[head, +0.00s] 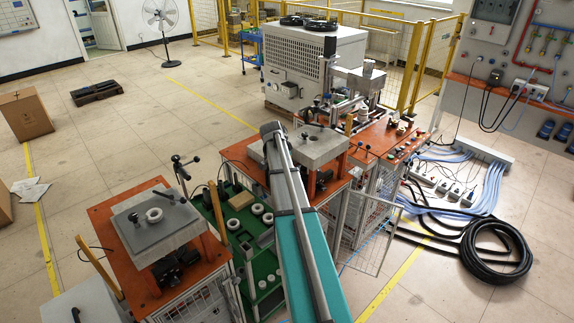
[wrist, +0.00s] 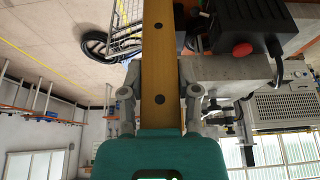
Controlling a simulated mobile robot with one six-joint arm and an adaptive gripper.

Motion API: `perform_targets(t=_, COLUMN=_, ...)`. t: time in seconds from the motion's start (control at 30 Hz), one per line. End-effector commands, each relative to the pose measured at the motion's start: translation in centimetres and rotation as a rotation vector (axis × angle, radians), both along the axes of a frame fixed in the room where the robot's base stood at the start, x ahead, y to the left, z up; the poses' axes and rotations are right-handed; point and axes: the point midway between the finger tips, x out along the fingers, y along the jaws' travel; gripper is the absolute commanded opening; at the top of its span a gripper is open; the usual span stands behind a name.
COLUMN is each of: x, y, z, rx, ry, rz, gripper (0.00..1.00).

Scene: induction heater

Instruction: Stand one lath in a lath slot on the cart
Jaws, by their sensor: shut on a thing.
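My gripper (wrist: 158,92) is shut on a yellow-brown wooden lath (wrist: 161,48) with dark round holes. In the wrist view the lath runs from the teal gripper body up out of the top edge, with one finger on each side. In the head view my arm hides the gripper and the held lath. Other wooden sticks, which look like laths, stand tilted in the head view at the left station (head: 98,266) and beside the green bed (head: 217,210). I cannot tell whether this green bed (head: 208,238) is the cart. No lath slot shows clearly.
The left orange station (head: 105,212) carries a grey plate with a white ring (head: 154,215). A second grey-topped station (head: 318,150) stands by my arm. A black hose coil (head: 494,252) and blue cables lie at right.

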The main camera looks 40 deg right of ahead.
Motion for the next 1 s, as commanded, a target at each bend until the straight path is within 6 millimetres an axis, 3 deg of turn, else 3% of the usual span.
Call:
perform_targets(t=0.73, x=0.0, y=0.0, z=-1.1, rx=0.0, ry=0.0, rz=0.0, gripper=0.0)
perform_targets(t=0.77, x=0.0, y=0.0, z=-1.1, rx=0.0, ry=0.0, rz=0.0, gripper=0.45)
perform_targets(t=0.93, x=0.0, y=0.0, z=-1.1, rx=0.0, ry=0.0, rz=0.0, gripper=0.77)
perform_targets(t=1.0, x=0.0, y=0.0, z=-1.1, rx=0.0, ry=0.0, rz=0.0, gripper=0.82)
